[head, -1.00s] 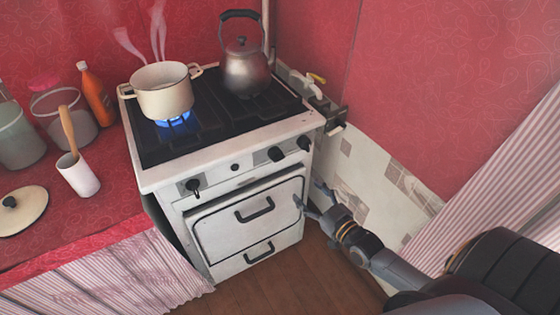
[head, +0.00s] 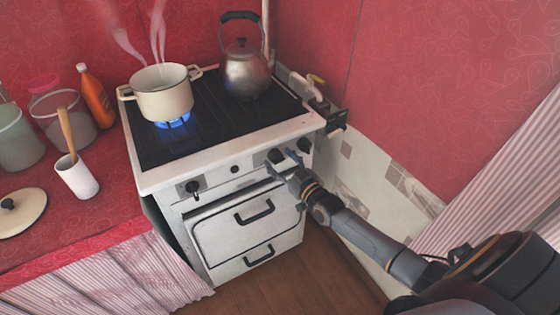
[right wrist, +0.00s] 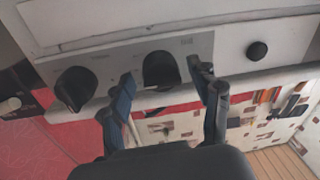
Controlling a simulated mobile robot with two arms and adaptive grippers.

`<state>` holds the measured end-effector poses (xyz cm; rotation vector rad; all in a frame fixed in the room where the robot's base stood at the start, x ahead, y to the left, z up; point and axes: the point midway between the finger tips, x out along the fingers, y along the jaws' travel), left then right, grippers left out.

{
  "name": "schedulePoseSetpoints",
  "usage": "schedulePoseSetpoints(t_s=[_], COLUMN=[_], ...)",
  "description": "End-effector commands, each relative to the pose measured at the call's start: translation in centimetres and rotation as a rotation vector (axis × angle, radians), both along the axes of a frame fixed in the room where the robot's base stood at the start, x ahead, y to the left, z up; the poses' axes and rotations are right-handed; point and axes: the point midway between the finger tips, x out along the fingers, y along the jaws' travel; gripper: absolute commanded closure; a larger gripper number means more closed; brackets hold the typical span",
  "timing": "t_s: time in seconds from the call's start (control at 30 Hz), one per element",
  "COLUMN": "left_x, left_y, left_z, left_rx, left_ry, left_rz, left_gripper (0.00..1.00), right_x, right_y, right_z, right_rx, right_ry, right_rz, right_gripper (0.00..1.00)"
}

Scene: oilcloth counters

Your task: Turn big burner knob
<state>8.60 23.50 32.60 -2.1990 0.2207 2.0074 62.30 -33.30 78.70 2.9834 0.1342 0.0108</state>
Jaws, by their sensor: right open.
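The white stove (head: 215,165) carries black knobs on its front panel. One large knob (head: 193,188) is at the left, and two more are at the right: the inner one (head: 276,155) and the outer one (head: 305,145). My right gripper (head: 281,164) is open at the inner right knob. In the right wrist view, the inner knob (right wrist: 160,70) lies between the two spread fingers (right wrist: 161,76); I cannot tell whether they touch it. The outer knob (right wrist: 75,88) shows left of the fingers there. My left gripper is not in view.
A cream pot (head: 162,95) steams over a lit blue flame. A kettle (head: 244,75) stands at the back right. A small round knob (head: 235,169) sits mid-panel, above the oven door handle (head: 254,211). The tiled wall (head: 375,185) is close on the right.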

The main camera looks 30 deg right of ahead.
Motion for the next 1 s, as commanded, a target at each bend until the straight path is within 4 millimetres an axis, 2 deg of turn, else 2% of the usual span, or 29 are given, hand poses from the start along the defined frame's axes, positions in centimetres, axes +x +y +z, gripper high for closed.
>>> schedulePoseSetpoints(t_s=[0.3, 0.37, 0.57, 0.6, 1.0], left_x=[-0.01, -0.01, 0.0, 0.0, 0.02], left_y=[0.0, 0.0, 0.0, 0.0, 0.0], left_z=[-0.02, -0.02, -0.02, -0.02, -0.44], left_rx=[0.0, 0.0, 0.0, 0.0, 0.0], left_ry=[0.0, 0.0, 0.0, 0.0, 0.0], left_rz=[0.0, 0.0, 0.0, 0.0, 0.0], left_gripper=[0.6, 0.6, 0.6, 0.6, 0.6], right_x=[0.31, 0.31, 0.3, 0.3, 0.33], right_y=[0.02, 0.02, 0.02, 0.01, -0.04], right_z=[-0.03, -0.03, -0.01, -0.01, -0.06], right_rx=[0.0, 0.0, 0.0, 0.0, 0.082], right_ry=[0.001, 0.001, 0.001, 0.001, -0.001], right_rz=[0.0, 0.0, 0.0, 0.0, -0.001], right_gripper=[0.38, 0.48, 0.89, 0.91, 0.91])
